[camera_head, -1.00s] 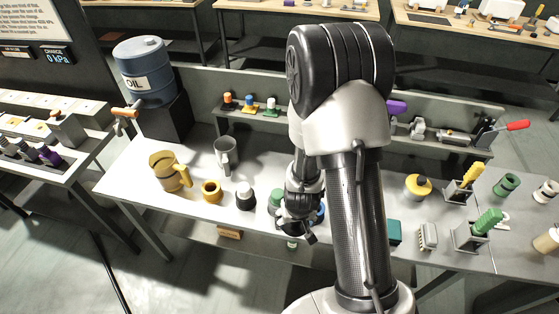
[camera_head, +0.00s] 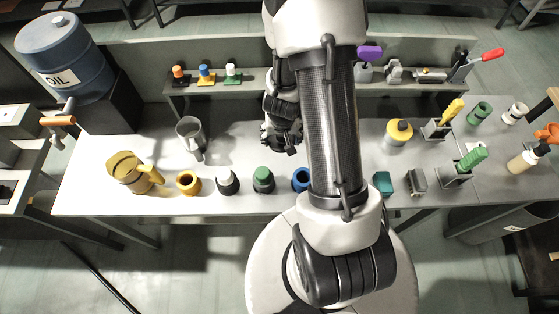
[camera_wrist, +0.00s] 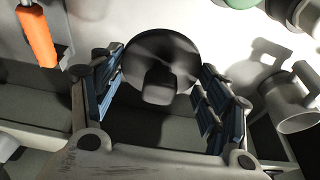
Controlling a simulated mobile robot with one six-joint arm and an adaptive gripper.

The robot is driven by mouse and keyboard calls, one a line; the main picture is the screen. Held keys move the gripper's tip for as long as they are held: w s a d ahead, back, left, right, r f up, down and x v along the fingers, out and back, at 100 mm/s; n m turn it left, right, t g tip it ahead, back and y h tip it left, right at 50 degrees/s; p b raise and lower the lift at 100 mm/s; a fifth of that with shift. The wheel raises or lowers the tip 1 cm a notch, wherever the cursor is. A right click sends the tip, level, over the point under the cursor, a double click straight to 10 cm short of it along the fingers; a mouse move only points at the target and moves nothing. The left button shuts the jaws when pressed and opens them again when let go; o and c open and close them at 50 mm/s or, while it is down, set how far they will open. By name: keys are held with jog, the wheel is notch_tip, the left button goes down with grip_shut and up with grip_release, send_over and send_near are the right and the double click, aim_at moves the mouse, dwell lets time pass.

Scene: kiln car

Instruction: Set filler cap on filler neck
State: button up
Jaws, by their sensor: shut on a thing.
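My gripper (camera_head: 283,146) hangs over the middle of the bench, behind the row of coloured necks. In the wrist view my gripper (camera_wrist: 160,85) is shut on a black round piece with a blocky tab (camera_wrist: 160,60), which I take for the filler cap. The head view does not show the held piece clearly. In the front row are an orange neck (camera_head: 188,182), a black one with a white top (camera_head: 227,181), a green one (camera_head: 263,180) and a blue one (camera_head: 301,179), partly behind my arm. I cannot tell which is the filler neck.
A yellow jug (camera_head: 127,172) and a grey jug (camera_head: 189,136) stand left. The oil drum (camera_head: 66,58) is at the back left. A shelf (camera_head: 250,85) with small coloured pieces runs behind. A yellow-topped pot (camera_head: 398,134) and a teal block (camera_head: 383,183) are right.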

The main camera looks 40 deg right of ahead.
aim_at(281, 159)
notch_tip(281, 159, down, 12)
jog(key=b, duration=0.8)
jog(key=shift+r, duration=0.1)
jog(key=shift+f+b, duration=0.25)
jog(key=shift+b, duration=0.05)
jog(key=o, duration=1.1)
jog(key=shift+c, duration=0.2)
jog(key=shift+r, duration=0.1)
